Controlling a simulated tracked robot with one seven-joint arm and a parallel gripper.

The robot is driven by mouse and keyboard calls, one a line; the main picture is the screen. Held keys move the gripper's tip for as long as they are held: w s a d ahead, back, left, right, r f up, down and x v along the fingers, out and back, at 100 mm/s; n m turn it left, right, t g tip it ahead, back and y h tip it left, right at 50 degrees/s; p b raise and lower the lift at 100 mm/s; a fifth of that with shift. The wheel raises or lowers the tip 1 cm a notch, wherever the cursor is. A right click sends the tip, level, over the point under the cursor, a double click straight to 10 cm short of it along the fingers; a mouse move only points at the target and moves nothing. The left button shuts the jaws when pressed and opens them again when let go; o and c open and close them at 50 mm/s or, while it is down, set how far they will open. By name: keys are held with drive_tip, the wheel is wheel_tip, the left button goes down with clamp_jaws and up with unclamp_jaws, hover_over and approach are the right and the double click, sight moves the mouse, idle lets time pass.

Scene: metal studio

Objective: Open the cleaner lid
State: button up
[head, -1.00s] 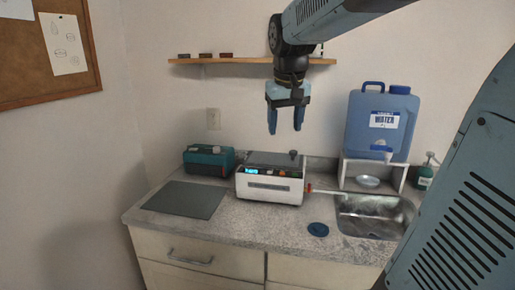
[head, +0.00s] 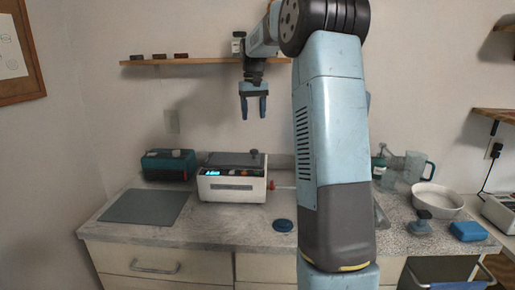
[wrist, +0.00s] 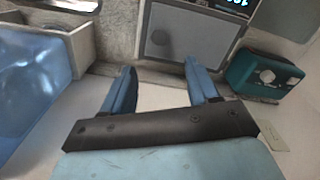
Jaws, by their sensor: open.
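The cleaner (head: 232,187) is a white box with a lit blue display and coloured buttons on its front, standing at the back of the counter. My gripper (head: 253,110) is open and empty, pointing down, high above the cleaner in the picture. Nothing touches the lid.
A teal box (head: 168,165) stands left of the cleaner, behind a dark grey mat (head: 144,207). A blue disc (head: 283,225) lies in front right. A shelf (head: 200,61) runs behind my gripper. My arm hides the sink. A white bowl (head: 438,197) stands at right.

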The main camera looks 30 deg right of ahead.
sight(254, 150)
drive_tip(key=f, duration=1.4)
drive_tip(key=shift+w+d, duration=0.15)
drive_tip(key=shift+d, duration=0.05)
drive_tip(key=shift+c, duration=0.3)
clamp_jaws()
